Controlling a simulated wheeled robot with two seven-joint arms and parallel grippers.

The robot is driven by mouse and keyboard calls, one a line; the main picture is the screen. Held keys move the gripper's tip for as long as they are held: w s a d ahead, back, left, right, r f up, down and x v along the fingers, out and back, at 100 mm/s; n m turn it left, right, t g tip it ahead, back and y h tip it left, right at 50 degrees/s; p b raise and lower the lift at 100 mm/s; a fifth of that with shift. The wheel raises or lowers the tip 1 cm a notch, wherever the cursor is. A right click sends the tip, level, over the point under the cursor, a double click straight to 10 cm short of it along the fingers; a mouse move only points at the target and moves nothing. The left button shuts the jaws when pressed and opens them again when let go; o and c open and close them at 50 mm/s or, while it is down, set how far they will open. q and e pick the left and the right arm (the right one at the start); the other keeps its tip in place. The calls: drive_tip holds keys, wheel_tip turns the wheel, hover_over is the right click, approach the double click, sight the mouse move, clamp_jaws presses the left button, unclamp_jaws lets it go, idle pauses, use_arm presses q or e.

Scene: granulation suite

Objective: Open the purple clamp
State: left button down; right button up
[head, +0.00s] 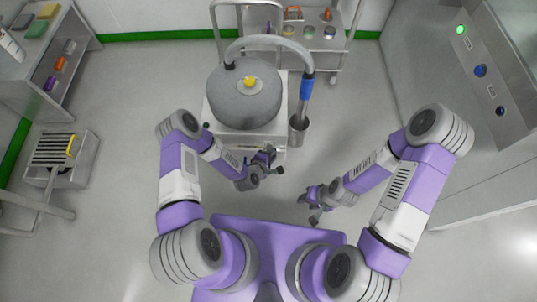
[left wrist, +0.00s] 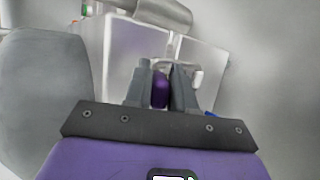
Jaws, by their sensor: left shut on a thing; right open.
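My left gripper (head: 272,160) is at the front of the grey drum machine (head: 240,105), near its lower right side. In the left wrist view, the fingers (left wrist: 161,85) are closed on a narrow purple piece, the purple clamp (left wrist: 160,92). Only part of the clamp shows between the fingers. In the head view my gripper hides it, so I cannot tell its full shape or whether it is open. My right gripper (head: 312,207) is open and empty, lower and to the right, apart from the machine.
A grey hose (head: 270,41) with a blue band (head: 307,87) arcs over the drum to a metal cup (head: 298,128). A trolley with jars stands behind. A side bench (head: 35,62) is at left, a slatted-top box (head: 62,158) below it, and a control panel (head: 487,75) at right. Open floor surrounds the machine.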

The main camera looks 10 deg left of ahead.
use_arm(q)
drive_tip(key=c, duration=1)
unclamp_jaws()
drive_tip(key=shift+c, duration=0.2)
drive_tip(key=p+v, duration=0.3)
drive_tip(key=v, duration=0.4)
drive_tip(key=shift+s, duration=0.25)
drive_tip(key=shift+r, duration=0.15)
